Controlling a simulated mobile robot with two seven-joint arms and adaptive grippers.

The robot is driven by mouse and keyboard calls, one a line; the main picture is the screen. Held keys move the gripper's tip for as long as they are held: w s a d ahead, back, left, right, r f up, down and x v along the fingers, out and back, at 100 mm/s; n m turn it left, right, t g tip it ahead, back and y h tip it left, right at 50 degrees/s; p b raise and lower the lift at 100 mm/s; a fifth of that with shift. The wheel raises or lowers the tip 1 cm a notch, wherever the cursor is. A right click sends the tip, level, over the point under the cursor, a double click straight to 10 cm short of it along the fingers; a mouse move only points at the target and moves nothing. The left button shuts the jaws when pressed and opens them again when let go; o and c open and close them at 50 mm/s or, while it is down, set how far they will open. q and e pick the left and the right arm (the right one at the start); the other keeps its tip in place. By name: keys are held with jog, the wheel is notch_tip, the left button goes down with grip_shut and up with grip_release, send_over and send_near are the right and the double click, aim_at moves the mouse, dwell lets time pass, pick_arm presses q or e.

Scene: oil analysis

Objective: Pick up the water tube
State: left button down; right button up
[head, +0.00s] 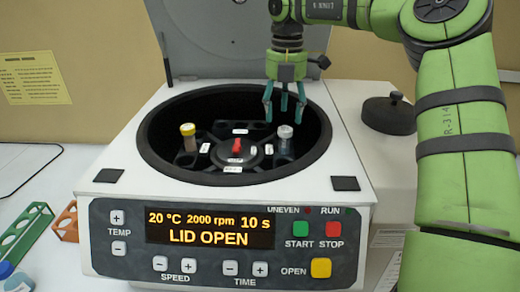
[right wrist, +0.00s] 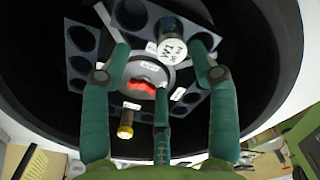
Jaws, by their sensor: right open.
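The water tube (head: 285,133), with a pale grey-white cap, stands in a rotor slot on the right side of the open centrifuge (head: 120,150). In the right wrist view the lettered cap of the water tube (right wrist: 172,48) lies between the spread fingers, near their tips. My right gripper (head: 284,112) is open and empty, pointing down above this tube; I see no contact. A second tube (head: 188,137) with a yellow cap stands in the left side of the rotor. My left gripper is not in view.
The rotor has a red centre knob (head: 237,146), and the bowl wall rings it closely. The raised lid (head: 215,40) stands behind. A dark round knob-like object (head: 389,113) is at right. Green (head: 22,236) and orange (head: 66,223) racks lie at left.

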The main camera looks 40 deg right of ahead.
aim_at(286, 129)
jog(key=shift+s+f, duration=0.35)
jog(key=shift+s, duration=0.45)
jog(key=shift+s+a+f+p, duration=0.1)
jog(key=shift+a+f+p, duration=0.1)
jog(key=shift+f+p, duration=0.65)
jog(key=f, duration=0.1)
jog(key=f+p, duration=0.1)
jog(key=f, duration=0.1)
jog(key=shift+w, duration=0.25)
jog(key=shift+f+p, duration=0.4)
jog(key=shift+f, duration=0.4)
jog(key=c, duration=1)
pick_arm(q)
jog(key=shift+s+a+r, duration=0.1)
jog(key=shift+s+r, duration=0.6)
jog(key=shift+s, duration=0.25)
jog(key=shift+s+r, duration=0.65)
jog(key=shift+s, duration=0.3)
pick_arm(e)
jog(key=shift+c, duration=0.5)
